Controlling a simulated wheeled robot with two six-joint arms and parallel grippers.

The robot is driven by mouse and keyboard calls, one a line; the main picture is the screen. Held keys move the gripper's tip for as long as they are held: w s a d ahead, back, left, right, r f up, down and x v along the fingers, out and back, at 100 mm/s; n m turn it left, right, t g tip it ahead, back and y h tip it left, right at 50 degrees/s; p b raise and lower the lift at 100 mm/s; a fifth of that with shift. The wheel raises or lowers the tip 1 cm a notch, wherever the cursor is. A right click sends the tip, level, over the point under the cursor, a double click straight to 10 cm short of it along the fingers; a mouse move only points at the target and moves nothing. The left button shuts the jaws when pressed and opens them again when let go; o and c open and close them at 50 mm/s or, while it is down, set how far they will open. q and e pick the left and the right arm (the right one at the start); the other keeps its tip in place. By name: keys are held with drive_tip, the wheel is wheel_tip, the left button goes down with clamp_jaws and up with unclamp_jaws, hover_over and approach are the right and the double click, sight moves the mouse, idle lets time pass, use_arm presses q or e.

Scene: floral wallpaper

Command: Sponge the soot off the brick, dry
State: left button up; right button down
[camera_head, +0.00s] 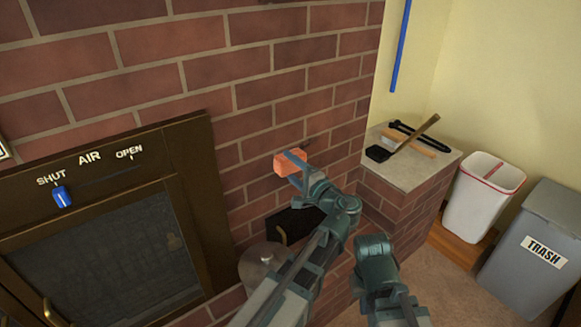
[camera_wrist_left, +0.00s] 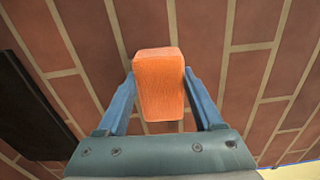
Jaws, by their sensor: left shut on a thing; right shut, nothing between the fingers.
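An orange block-shaped sponge (camera_head: 290,162) is held against or very close to the red brick wall (camera_head: 250,120), right of the stove. My left gripper (camera_head: 296,160) is shut on it. In the left wrist view the sponge (camera_wrist_left: 159,80) sits between the two blue fingers, with brick and pale mortar behind it. Whether it touches the wall I cannot tell. The bricks just right of the sponge look slightly darker; I cannot tell soot from shade, and the wall behind the sponge is hidden. My right arm shows at lower centre, but its fingers do not.
A stove (camera_head: 100,240) with an air slider stands at left. A metal lidded pot (camera_head: 262,262) is below the sponge. A ledge (camera_head: 432,167) at right holds a black-headed tool (camera_head: 379,153) and a brush. A white bin (camera_head: 480,200) and a grey trash bin (camera_head: 535,245) stand beyond.

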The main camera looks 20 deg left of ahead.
sight(306, 154)
use_arm(q)
drive_tip(key=shift+x, duration=1)
drive_tip(key=shift+w+d, duration=0.1)
drive_tip(key=shift+w+d, duration=1.1)
drive_tip(key=shift+w, duration=0.1)
drive_tip(key=shift+w+d, duration=0.45)
drive_tip(key=shift+w, duration=0.3)
drive_tip(key=shift+w+d, duration=0.5)
drive_tip(key=shift+w, duration=0.25)
drive_tip(key=shift+w+d, duration=1.15)
drive_tip(key=shift+w, duration=0.15)
